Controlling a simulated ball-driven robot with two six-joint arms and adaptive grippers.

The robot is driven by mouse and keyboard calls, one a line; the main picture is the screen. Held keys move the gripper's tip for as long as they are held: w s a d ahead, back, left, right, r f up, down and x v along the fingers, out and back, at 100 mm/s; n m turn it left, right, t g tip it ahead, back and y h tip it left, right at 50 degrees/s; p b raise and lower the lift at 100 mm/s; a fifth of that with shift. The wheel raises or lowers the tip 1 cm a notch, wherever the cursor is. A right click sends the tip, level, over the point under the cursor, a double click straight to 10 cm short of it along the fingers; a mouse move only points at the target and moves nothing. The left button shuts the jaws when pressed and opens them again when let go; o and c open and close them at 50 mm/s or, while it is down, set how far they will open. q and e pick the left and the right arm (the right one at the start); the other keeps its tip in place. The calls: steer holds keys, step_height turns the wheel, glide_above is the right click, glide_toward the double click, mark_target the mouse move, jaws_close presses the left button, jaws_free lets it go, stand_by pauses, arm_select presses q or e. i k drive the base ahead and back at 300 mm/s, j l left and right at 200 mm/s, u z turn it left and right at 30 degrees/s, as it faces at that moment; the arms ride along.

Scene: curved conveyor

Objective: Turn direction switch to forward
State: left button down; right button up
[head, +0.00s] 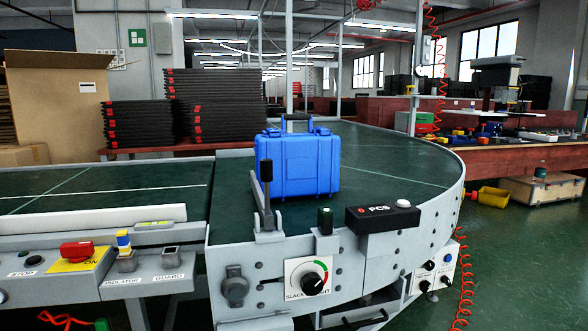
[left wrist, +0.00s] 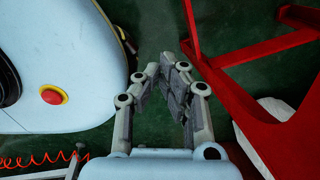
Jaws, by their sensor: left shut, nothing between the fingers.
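No switch with a readable "direction" label shows, so I cannot tell which control is the direction switch. A small grey control box (head: 433,276) with several black knobs and a blue button hangs on the right side of the curved conveyor (head: 400,170). A dial plate (head: 307,279) with a black knob, marked SLACK and apparently TIGHT, is on the conveyor's front. An upright lever with a black handle (head: 266,168) stands above it. My left gripper (left wrist: 168,68) is shut and empty over the green floor in the left wrist view, away from any control. My right gripper is out of view.
A blue case (head: 298,165) sits on the belt behind the lever. A black PCS box (head: 383,216) is on the conveyor's edge. Red metal legs (left wrist: 225,90) stand close right of my left gripper.

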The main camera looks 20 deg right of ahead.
mark_target(424, 285)
steer(key=z, duration=1.45)
steer(key=i+l+u, duration=0.1)
steer(key=u, duration=0.9)
steer(key=i+l+u, duration=0.15)
steer(key=l+u, duration=0.65)
steer(key=l, duration=0.25)
steer(key=l+u, duration=0.4)
steer(key=l, duration=0.7)
steer(key=k+l+u, duration=0.1)
steer(key=l, duration=0.45)
steer(key=k+l, duration=0.1)
steer(key=l, duration=0.45)
steer(key=k+l, duration=0.1)
steer(key=l, duration=0.4)
steer(key=u, duration=0.05)
